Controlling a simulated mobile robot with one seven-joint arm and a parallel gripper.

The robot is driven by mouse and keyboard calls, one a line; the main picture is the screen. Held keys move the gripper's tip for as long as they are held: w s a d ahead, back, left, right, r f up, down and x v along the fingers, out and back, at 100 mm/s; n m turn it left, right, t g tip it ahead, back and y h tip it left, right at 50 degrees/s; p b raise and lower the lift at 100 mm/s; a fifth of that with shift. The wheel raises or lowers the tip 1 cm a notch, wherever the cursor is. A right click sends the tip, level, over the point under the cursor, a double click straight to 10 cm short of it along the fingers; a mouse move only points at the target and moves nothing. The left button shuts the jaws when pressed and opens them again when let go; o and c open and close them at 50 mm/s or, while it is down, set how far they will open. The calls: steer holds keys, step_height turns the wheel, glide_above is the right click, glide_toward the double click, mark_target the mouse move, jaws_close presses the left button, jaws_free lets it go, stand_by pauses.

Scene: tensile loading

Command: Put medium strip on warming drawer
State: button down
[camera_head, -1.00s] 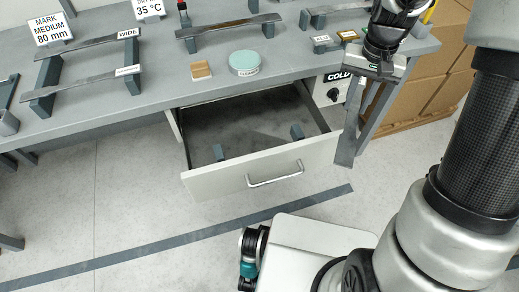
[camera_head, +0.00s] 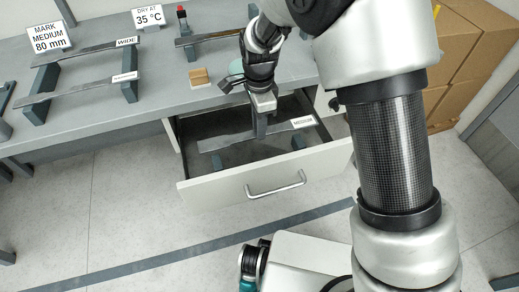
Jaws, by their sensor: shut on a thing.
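The medium strip (camera_head: 225,141) is a long grey metal bar with a white label reading MEDIUM at its right end. It lies level across the opening of the warming drawer (camera_head: 215,195), a pulled-out pale drawer with a dark floor. My gripper (camera_head: 260,132) points down and is shut on the strip's middle. Inside the drawer are two blue-grey supports, the left one (camera_head: 217,160) and the right one (camera_head: 297,141), close below the strip's ends. I cannot tell whether the strip touches them. My gripper and arm hide part of the drawer's back.
On the grey bench (camera_head: 165,95), a left rack holds a wide strip (camera_head: 85,51) and another strip (camera_head: 75,91). A wooden block (camera_head: 199,76) and a green disc (camera_head: 236,67) sit behind the drawer. Boxes (camera_head: 455,50) stand at right. The drawer handle (camera_head: 275,187) juts forward.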

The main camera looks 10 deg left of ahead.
step_height(320, 180, down, 8)
steer(key=shift+f+b, duration=0.1)
steer(key=shift+b, duration=0.7)
steer(key=shift+f, duration=0.15)
steer(key=c, duration=1.5)
jaws_free()
step_height(320, 180, up, 12)
steer(key=shift+r+p, duration=0.15)
steer(key=shift+p, duration=1.1)
